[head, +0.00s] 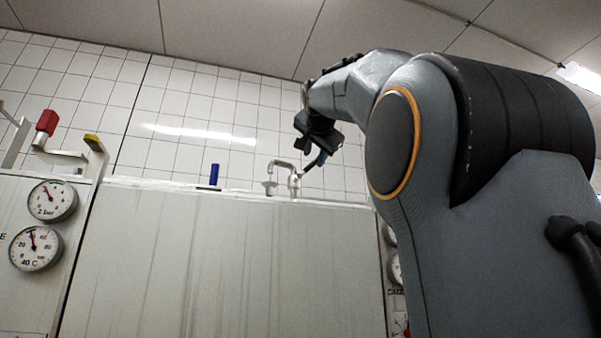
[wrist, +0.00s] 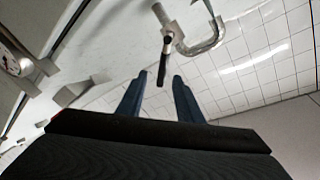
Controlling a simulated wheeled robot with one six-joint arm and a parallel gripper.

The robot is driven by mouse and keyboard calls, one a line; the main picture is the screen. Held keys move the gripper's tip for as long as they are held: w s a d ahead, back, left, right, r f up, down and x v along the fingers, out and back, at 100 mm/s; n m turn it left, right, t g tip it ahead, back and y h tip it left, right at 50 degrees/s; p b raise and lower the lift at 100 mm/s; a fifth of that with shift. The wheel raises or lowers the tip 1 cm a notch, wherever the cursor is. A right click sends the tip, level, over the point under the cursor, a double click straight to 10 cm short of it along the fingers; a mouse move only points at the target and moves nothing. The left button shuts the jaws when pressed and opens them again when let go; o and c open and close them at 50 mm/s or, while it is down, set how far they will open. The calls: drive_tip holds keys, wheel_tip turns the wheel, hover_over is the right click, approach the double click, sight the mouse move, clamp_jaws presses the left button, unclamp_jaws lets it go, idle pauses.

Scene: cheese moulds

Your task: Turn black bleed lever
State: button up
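The black bleed lever (wrist: 165,62) shows in the wrist view as a short dark handle on a pale metal fitting with a bent spout (wrist: 206,42). In the head view the bent spout (head: 284,164) stands on the top edge of the large pale panel, below my gripper. My gripper (wrist: 159,84) is open, with two blue fingers apart and nothing held. The lever's lower end appears between the fingertips in the wrist view; I cannot tell whether they touch it. In the head view my gripper (head: 318,160) is close to the fitting, its fingers partly hidden.
A blue upright handle (head: 214,174) stands on the panel's top edge (head: 150,184). At left are a red handle (head: 47,122), a yellow-tipped bracket (head: 93,142) and two dials (head: 52,201). The space above the panel looks clear, with a tiled wall behind.

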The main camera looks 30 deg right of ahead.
sight(311, 164)
drive_tip(key=shift+a+p+x, duration=0.1)
drive_tip(key=shift+p+x, duration=0.95)
drive_tip(key=shift+x, duration=1.05)
drive_tip(key=shift+a+p+x, duration=0.15)
drive_tip(key=shift+p+x, duration=0.85)
drive_tip(key=shift+x, duration=1.05)
drive_tip(key=shift+w+r, duration=0.15)
drive_tip(key=shift+d, duration=0.1)
clamp_jaws()
